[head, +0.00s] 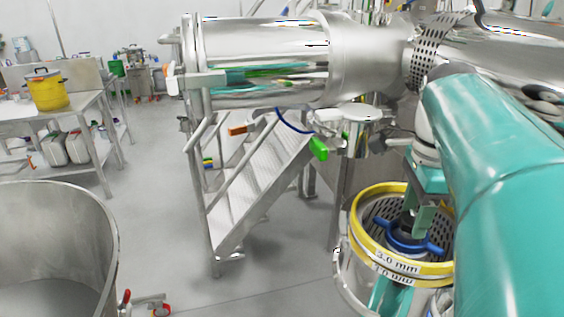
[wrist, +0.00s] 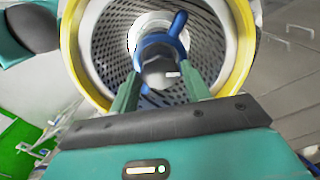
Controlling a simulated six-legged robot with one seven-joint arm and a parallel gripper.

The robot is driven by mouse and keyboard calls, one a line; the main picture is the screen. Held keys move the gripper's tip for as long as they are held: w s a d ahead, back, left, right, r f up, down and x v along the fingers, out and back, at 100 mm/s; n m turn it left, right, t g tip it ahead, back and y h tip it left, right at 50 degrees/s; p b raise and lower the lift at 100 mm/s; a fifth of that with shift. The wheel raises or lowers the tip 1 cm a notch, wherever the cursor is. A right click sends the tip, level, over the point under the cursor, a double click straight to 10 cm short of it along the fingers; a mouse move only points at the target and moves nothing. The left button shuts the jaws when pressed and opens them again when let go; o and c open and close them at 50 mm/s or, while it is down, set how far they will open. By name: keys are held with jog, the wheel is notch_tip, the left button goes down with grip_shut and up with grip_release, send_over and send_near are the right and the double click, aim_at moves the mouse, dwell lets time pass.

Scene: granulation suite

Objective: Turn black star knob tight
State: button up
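The black star knob (head: 405,229) shows as a dark shape at the middle of a blue bar (head: 429,248), inside a yellow-rimmed ring (head: 359,229) marked 3.0 mm. It is partly hidden by my gripper (head: 418,220), which reaches down over it from above. In the wrist view the dark knob (wrist: 157,72) sits between the two green fingers of my gripper (wrist: 160,82), with the blue bar (wrist: 176,24) running behind it. The fingers stand apart with the knob between them; I cannot tell whether they press on it.
A perforated screen (wrist: 205,45) surrounds the knob inside the yellow rim. A metal vessel (head: 265,65) and metal steps (head: 250,180) stand behind. A large steel drum (head: 95,240) is at lower left, and a yellow pot (head: 48,92) stands on a table. Open floor lies between.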

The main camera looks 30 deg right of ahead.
aim_at(414, 219)
jog(key=shift+o, duration=1.3)
notch_tip(414, 219, up, 14)
jog(key=shift+f, duration=0.15)
